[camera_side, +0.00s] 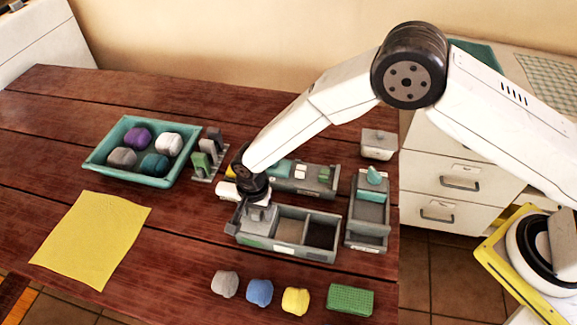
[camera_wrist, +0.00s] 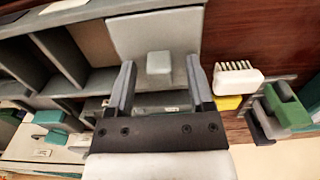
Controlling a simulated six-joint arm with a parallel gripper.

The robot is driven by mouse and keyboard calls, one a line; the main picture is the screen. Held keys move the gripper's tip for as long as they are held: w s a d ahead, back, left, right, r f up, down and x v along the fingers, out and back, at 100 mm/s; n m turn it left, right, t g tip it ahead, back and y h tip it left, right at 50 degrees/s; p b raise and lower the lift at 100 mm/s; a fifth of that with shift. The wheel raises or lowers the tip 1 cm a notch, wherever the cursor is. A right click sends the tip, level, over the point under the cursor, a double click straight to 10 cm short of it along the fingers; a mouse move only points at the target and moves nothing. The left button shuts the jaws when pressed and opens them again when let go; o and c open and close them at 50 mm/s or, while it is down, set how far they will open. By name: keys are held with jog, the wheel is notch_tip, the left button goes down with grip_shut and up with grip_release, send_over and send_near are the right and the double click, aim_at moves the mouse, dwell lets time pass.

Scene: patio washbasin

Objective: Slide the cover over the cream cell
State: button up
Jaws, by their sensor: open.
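A long grey tray (camera_side: 281,249) with several cells stands at the middle of the table. A flat grey cover (camera_wrist: 186,42) with a small block-shaped knob (camera_wrist: 159,64) lies over its left end in the side view.
A second grey tray (camera_side: 326,191) with small blocks lies close behind, and a narrow tray (camera_side: 368,236) stands right. A brush (camera_wrist: 237,77) and an upright rack (camera_side: 209,158) are near my gripper. Rolled cloths and a green sponge (camera_side: 350,300) lie in front.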

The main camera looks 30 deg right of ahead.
grip_shut()
dwell(1.5)
